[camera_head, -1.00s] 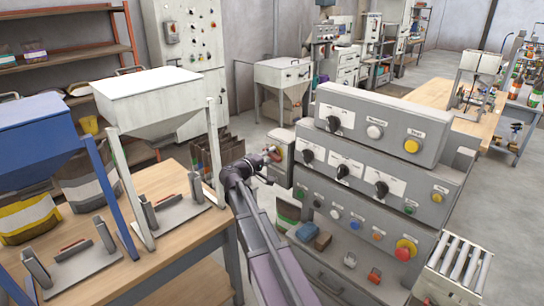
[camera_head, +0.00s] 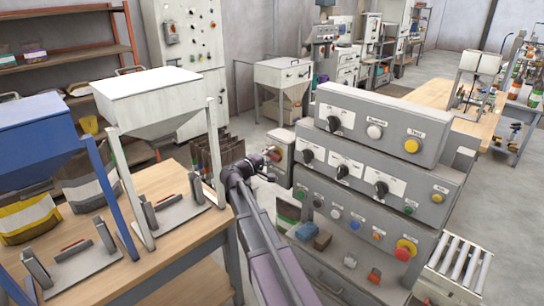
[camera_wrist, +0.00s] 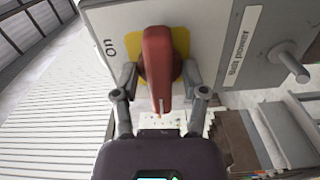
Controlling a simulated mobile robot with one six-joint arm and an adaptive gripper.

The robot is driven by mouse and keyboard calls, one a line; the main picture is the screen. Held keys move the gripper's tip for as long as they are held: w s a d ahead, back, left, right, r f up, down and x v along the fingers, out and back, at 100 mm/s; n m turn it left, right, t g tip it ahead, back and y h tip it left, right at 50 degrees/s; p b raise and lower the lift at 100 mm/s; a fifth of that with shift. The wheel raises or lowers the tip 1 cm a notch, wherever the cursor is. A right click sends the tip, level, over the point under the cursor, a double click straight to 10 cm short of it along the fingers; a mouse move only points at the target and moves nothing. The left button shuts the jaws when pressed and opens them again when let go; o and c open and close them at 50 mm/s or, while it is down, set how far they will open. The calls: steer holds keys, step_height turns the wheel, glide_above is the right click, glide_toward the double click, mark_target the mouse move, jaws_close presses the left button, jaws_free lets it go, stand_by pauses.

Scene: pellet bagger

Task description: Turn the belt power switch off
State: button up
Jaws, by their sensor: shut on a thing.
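The belt power switch (camera_wrist: 157,65) is a red lever handle on a yellow plate (camera_wrist: 182,40). It is on the face of a light grey box (camera_wrist: 215,30) with upside-down "On" and "Belt power" labels in the wrist view. The handle runs nearly up and down in that picture, its lower end towards my gripper's palm. My gripper (camera_wrist: 160,80) is shut on the handle, one finger on each side. In the head view the switch box (camera_head: 283,148) stands at the left end of the grey console, with my gripper (camera_head: 270,168) at its front.
The grey console (camera_head: 385,150) with several knobs and buttons stands just right of my arm. A wooden bench (camera_head: 165,245) with white (camera_head: 155,95) and blue (camera_head: 40,125) hoppers is on the left. A roller conveyor (camera_head: 462,268) is at the lower right.

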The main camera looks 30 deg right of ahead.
steer(key=shift+n, duration=0.5)
steer(key=o, duration=0.8)
steer(key=shift+c, duration=0.2)
steer(key=v, duration=1.2)
